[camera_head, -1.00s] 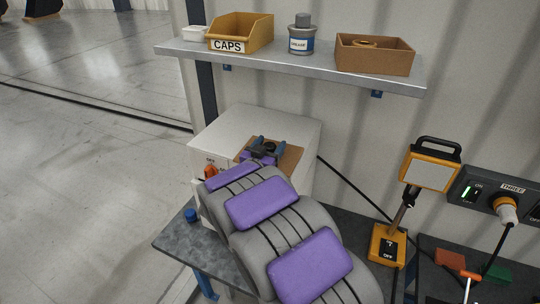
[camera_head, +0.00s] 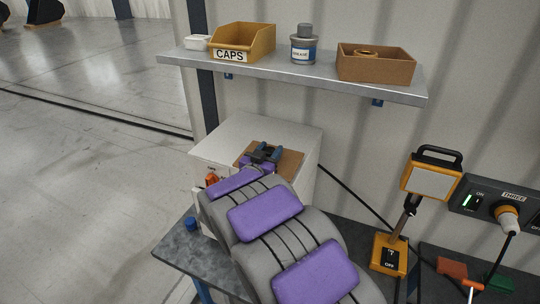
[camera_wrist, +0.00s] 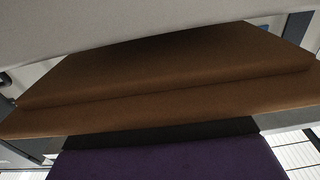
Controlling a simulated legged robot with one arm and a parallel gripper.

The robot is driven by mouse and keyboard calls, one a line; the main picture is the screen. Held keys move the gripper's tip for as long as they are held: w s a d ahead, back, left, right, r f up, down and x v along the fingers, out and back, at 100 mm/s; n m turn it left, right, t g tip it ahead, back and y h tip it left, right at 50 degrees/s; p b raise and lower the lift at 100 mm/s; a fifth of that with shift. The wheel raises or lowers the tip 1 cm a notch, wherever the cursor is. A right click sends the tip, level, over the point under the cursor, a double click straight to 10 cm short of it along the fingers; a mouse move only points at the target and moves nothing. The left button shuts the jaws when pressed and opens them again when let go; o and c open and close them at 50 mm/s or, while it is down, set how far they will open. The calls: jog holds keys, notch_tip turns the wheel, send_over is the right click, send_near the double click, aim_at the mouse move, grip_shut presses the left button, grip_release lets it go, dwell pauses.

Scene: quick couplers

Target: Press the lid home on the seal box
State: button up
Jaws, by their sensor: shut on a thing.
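The open brown box (camera_head: 375,67) on the shelf, with a tan ring showing inside, looks like the seal box; no lid is on it. A flat brown board (camera_head: 287,163), which looks like its lid, is at my gripper (camera_head: 264,152) over the white cabinet top. My gripper is shut on this lid. The lid fills the middle of the wrist view (camera_wrist: 180,65), with a stepped edge across it. My arm hides part of the lid in the head view. I cannot tell whether the lid touches the cabinet.
The shelf (camera_head: 290,75) also bears a yellow CAPS bin (camera_head: 243,42), a grease tin (camera_head: 303,45) and a small white tub (camera_head: 197,42). The white cabinet (camera_head: 230,140) has an orange knob (camera_head: 212,179). A yellow lamp (camera_head: 430,175) and a socket panel (camera_head: 490,200) are at right.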

notch_tip(320, 180, up, 3)
jog(key=shift+f, duration=0.15)
jog(key=a+r+v, duration=0.1)
jog(key=a+v, duration=0.1)
jog(key=v, duration=1.3)
